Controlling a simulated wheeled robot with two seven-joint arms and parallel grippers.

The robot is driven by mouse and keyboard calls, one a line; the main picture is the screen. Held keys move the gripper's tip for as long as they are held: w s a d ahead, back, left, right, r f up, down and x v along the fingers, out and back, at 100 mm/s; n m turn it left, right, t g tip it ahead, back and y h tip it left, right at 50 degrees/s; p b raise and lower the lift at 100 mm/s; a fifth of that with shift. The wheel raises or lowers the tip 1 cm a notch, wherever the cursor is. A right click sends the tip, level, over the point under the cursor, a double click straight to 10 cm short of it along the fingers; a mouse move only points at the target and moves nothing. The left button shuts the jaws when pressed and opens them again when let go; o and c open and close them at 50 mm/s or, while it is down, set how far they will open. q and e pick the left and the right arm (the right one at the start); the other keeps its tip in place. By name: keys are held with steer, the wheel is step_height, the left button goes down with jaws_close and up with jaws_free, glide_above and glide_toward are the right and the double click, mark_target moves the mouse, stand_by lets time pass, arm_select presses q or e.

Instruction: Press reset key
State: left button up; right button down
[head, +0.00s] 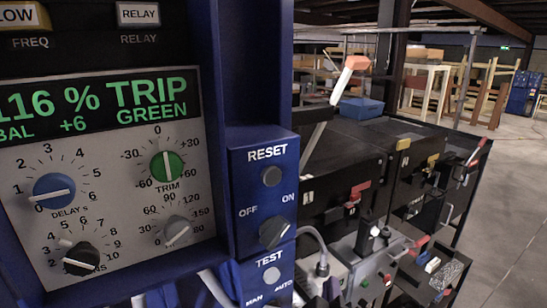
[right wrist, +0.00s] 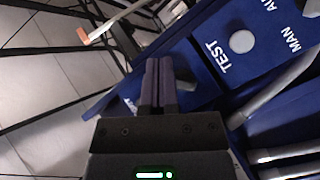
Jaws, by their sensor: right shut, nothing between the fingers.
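The RESET key is a round dark grey button (head: 271,176) on the blue panel (head: 240,214) in the head view, under the white word RESET. It stands above the OFF/ON knob (head: 274,233). My right gripper (right wrist: 160,62) shows in the right wrist view, its two dark fingers together with nothing between them. The fingers are in front of the blue panel's edge, with the TEST button (right wrist: 242,41) to their right. I cannot make out the RESET key in the wrist view. In the head view I cannot clearly pick out the right gripper's fingers. My left gripper is not in view.
Left of the panel is a display (head: 100,104) reading 116 % TRIP GREEN, over several knobs. A round TEST button (head: 271,275) is below the OFF/ON knob. Black machinery with levers, one orange-tipped (head: 356,63), stands to the right. Open floor (head: 510,210) lies at the far right.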

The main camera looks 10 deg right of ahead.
mark_target(271, 176)
step_height(271, 176, up, 13)
steer(key=a+n+t+h, duration=0.2)
steer(key=n+t, duration=0.1)
steer(key=t, duration=0.2)
steer(key=shift+s+a+t+p, duration=0.2)
steer(key=shift+a+t+p, duration=0.1)
steer(key=shift+a+t, duration=0.1)
steer(key=shift+r, duration=0.1)
steer(key=shift+w+a+b, duration=0.3)
steer(key=shift+w+a, duration=0.2)
steer(key=shift+w, duration=0.9)
steer(key=shift+w+a+b, duration=0.25)
steer(key=shift+w+a, duration=0.2)
steer(key=shift+w, duration=0.95)
steer(key=shift+w+a+b, duration=0.3)
steer(key=shift+w+a, duration=0.2)
steer(key=shift+w, duration=0.9)
steer(key=shift+w+a, duration=0.15)
steer(key=shift+w, duration=0.25)
